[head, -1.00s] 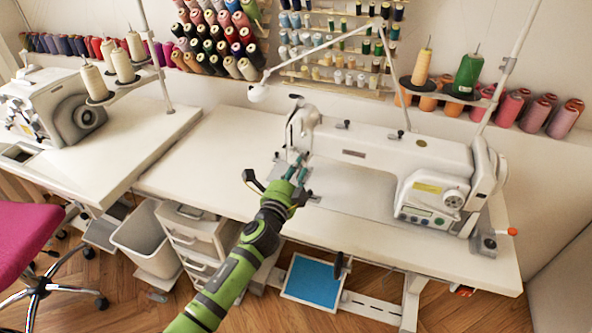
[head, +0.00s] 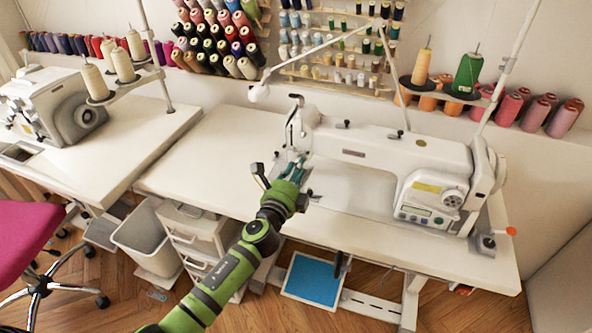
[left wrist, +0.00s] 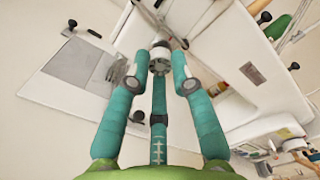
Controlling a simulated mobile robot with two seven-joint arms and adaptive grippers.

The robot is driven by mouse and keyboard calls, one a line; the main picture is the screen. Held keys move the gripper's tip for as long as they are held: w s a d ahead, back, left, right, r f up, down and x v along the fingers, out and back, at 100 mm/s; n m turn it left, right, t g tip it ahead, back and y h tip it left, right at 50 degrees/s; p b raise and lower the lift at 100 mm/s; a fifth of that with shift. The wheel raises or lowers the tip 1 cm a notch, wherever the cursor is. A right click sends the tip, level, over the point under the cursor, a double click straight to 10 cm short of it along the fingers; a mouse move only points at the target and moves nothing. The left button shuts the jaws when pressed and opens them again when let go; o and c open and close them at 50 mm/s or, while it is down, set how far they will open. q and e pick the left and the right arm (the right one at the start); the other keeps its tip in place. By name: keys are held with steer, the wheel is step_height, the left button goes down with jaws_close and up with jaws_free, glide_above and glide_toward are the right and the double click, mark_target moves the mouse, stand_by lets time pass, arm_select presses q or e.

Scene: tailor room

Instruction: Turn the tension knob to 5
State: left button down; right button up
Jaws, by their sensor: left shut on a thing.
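The white sewing machine (head: 390,152) stands on the white table, its needle end at the left. My left gripper (head: 294,164) is at that end, its teal fingers pointing up at the machine's head. In the left wrist view, the silvery round tension knob (left wrist: 160,57) sits between the tips of my left gripper (left wrist: 159,72), which is shut on it. The knob's number marks are too small to read. In the head view the knob is hidden. My right gripper is not in view.
A thin white lamp arm (head: 318,48) reaches over the machine. A thread stand with orange and green cones (head: 467,75) is behind it. The white table (head: 210,160) is clear left of my gripper. A second machine (head: 50,105) stands at far left.

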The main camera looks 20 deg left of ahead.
arm_select(q)
steer(key=shift+r, duration=0.1)
steer(key=c, duration=1.1)
jaws_free()
steer(key=s, duration=1.2)
steer(key=shift+a, duration=0.3)
steer(key=s+a+f+n+g, duration=0.1)
steer(key=s+f+n+g, duration=0.25)
steer(key=f, duration=0.75)
steer(key=s+a+f+n+g+y, duration=0.1)
steer(key=s+f+n+g, duration=0.2)
steer(key=f, duration=0.7)
steer(key=s+a+f+n+g, duration=0.1)
steer(key=s+f+n+g, duration=0.3)
steer(key=f, duration=0.7)
steer(key=s+f+n+g, duration=0.2)
steer(key=s+f, duration=0.3)
steer(key=s, duration=0.6)
steer(key=s+f+n+g, duration=0.2)
steer(key=s+f+n, duration=0.3)
steer(key=s, duration=0.6)
steer(key=s+f+n+g, duration=0.2)
steer(key=s+f, duration=0.5)
steer(key=s, duration=0.4)
steer(key=shift+s+f+n+g+p, duration=0.15)
steer(key=shift+s+n+g+p, duration=0.15)
steer(key=shift+n, duration=0.45)
